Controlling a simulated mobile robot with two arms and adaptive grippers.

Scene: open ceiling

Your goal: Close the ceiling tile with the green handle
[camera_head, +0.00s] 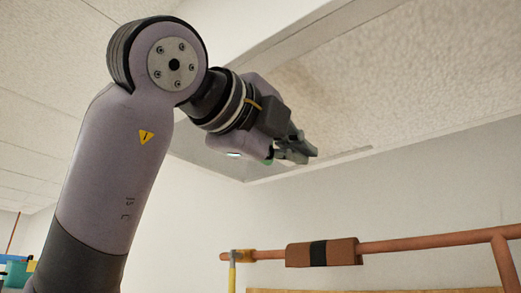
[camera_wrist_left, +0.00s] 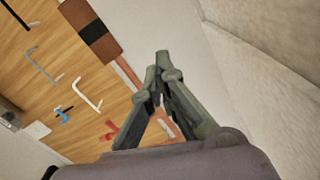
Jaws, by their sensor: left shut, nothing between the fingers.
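A speckled beige ceiling panel (camera_head: 410,65) with a pale edge fills the upper right of the head view. I take it to be the ceiling tile, though I cannot tell for sure how far open it stands. A similar rough panel (camera_wrist_left: 295,105) shows at the right of the wrist view. My left gripper (camera_head: 308,150) is raised beneath the panel, near its lower edge, with its fingers shut and empty. Its fingers also show in the wrist view (camera_wrist_left: 165,66). I see no clear green handle; a small green spot shows beside the gripper's base. My right gripper is out of view.
A copper-coloured pipe (camera_head: 425,243) with a brown and black sleeve (camera_head: 322,252) runs along the wall at lower right. A wooden board (camera_wrist_left: 40,75) with hooks and tools shows in the wrist view. Plain ceiling tiles (camera_head: 50,50) extend at left.

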